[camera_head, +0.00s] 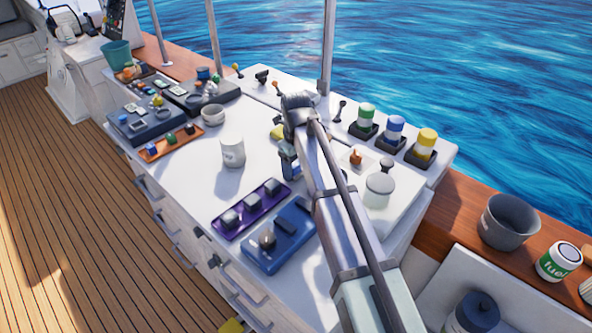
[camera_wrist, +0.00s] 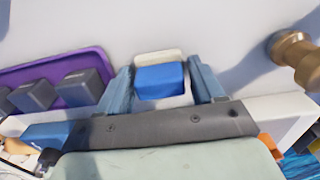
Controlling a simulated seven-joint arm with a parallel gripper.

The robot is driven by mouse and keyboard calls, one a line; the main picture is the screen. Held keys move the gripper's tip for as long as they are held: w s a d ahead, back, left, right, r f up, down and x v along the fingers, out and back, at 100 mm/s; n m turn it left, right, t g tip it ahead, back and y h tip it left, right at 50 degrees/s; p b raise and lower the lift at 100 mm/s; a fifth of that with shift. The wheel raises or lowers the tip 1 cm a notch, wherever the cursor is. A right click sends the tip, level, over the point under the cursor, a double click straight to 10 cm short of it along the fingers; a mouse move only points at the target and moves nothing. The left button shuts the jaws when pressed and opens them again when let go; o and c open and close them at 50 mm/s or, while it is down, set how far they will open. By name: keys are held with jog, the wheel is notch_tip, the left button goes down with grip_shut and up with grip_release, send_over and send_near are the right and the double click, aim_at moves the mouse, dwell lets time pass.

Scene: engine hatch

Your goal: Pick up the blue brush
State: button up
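A small block, blue with a whitish far part, lies on the white counter between my fingers in the wrist view; it looks like the blue brush (camera_wrist: 160,80). My gripper (camera_wrist: 161,66) is open, with one finger on each side of the brush and a narrow gap showing beside it. In the head view my gripper (camera_head: 290,165) is low over the counter, right of the white mug (camera_head: 232,152). My arm hides the brush there, and I cannot make it out.
A purple tray (camera_head: 226,233) with several grey blocks lies left of my gripper, also in the wrist view (camera_wrist: 96,60). A blue tray (camera_head: 258,266) is nearer. A yellow item (camera_head: 277,132) lies just beyond. A white lidded pot (camera_head: 379,190) stands right of my arm.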

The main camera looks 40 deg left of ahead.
jog(key=c, duration=0.8)
